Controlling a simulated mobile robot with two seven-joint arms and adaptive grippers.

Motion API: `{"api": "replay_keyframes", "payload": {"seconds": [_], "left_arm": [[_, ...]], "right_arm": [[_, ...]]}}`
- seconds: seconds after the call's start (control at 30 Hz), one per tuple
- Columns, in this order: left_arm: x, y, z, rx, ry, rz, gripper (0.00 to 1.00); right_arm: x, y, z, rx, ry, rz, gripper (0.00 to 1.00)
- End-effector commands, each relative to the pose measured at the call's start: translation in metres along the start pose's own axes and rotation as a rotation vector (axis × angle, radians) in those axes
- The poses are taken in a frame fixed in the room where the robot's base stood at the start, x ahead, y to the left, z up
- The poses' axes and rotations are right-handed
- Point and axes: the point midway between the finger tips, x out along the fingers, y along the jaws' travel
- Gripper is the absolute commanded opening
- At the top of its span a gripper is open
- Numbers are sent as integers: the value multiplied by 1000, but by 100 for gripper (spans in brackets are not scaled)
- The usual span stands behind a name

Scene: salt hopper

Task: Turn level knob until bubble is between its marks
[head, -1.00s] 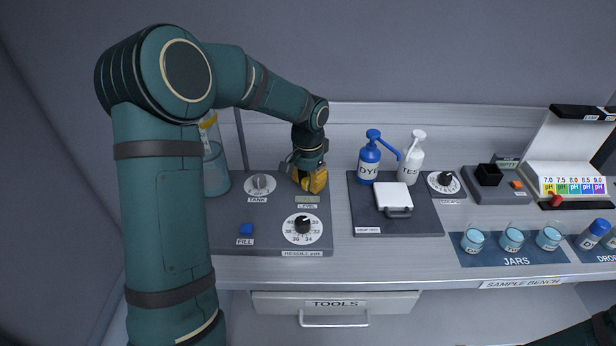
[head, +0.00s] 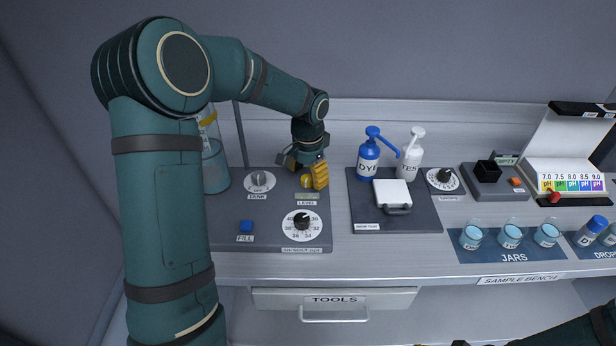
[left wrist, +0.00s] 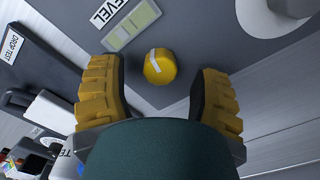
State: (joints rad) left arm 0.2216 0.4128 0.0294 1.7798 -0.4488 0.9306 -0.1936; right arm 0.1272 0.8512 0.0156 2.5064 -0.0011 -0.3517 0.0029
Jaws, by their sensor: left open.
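The level knob (left wrist: 160,67) is a round yellow knob with a white line across its top. It stands on the grey panel beside the LEVEL label and the pale level vial (left wrist: 132,25). In the head view the knob (head: 306,181) shows just left of a yellow finger. My left gripper (left wrist: 158,95) is open, with its yellow fingers on either side of the knob and apart from it. The level vial (head: 307,196) is small in the head view, and I cannot make out the bubble.
The TANK knob (head: 260,181), blue FILL button (head: 246,227) and numbered dial (head: 302,224) share the panel. A clear tank (head: 215,170) stands left. The blue DYE bottle (head: 369,160) and white bottle (head: 411,160) stand right of the gripper.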

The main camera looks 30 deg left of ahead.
Motion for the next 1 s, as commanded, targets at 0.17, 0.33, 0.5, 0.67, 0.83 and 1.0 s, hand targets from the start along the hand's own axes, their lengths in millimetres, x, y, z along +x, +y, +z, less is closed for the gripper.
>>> {"api": "replay_keyframes", "payload": {"seconds": [0.17, 0.33, 0.5, 0.67, 0.83, 1.0], "left_arm": [[-34, 0, -1, 0, 7, -3, 64], [-70, 0, -1, 1, 7, -3, 64], [-95, 0, -1, 0, 5, -1, 64], [-108, 0, 0, 0, 4, -1, 64], [-110, 0, 0, 1, 2, 0, 64], [-110, 0, 0, 1, 2, 0, 64]], "right_arm": [[0, 0, 0, 0, 0, 0, 47], [0, 0, 0, 0, 0, 0, 47], [0, 0, 0, 0, 0, 0, 47], [0, 0, 0, 0, 0, 0, 47], [0, 0, 0, 0, 0, 0, 47], [0, 0, 0, 0, 0, 0, 47]]}}
